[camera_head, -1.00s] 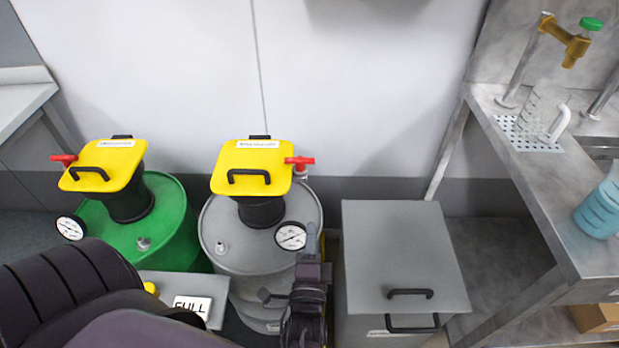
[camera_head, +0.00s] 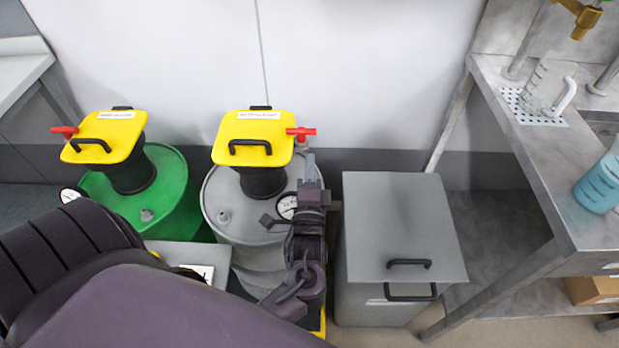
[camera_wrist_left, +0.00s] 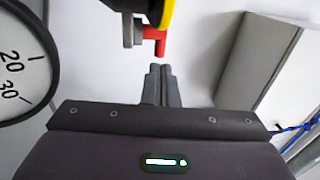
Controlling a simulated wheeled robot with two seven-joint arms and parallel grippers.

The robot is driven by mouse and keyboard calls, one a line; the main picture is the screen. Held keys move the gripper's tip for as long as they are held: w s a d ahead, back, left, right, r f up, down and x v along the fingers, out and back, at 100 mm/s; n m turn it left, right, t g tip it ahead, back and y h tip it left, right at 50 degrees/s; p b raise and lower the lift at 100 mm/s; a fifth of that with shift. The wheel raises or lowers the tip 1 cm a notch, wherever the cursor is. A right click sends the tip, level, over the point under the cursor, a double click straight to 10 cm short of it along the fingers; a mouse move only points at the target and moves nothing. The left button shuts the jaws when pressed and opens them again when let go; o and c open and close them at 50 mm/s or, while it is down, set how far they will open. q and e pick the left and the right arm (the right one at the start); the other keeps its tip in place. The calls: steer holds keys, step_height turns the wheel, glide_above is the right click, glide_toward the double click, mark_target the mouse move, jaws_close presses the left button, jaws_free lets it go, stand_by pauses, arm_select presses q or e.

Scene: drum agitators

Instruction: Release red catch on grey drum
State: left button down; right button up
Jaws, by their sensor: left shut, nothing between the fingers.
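The grey drum (camera_head: 222,232) stands in the middle of the head view, with a yellow lid (camera_head: 252,130) on a black neck. The red catch (camera_head: 301,131) sticks out at the lid's right edge; it also shows in the left wrist view (camera_wrist_left: 154,42), just beyond the fingertips. My left gripper (camera_head: 310,160) points up toward the catch from below, shut and empty. In the left wrist view its fingertips (camera_wrist_left: 160,68) are close together, a small gap short of the catch. The gripper partly hides the drum's gauge (camera_head: 287,206). My right gripper is not in view.
A green drum (camera_head: 170,190) with a similar yellow lid and red catch stands left. A grey box (camera_head: 400,225) with black handles stands close on the right. A metal bench (camera_head: 500,140) with a jug is further right. The wall is close behind.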

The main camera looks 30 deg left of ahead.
mark_target(301, 132)
arm_select(q)
steer(key=x, duration=0.5)
steer(key=shift+w+a, duration=0.1)
steer(key=shift+w, duration=0.2)
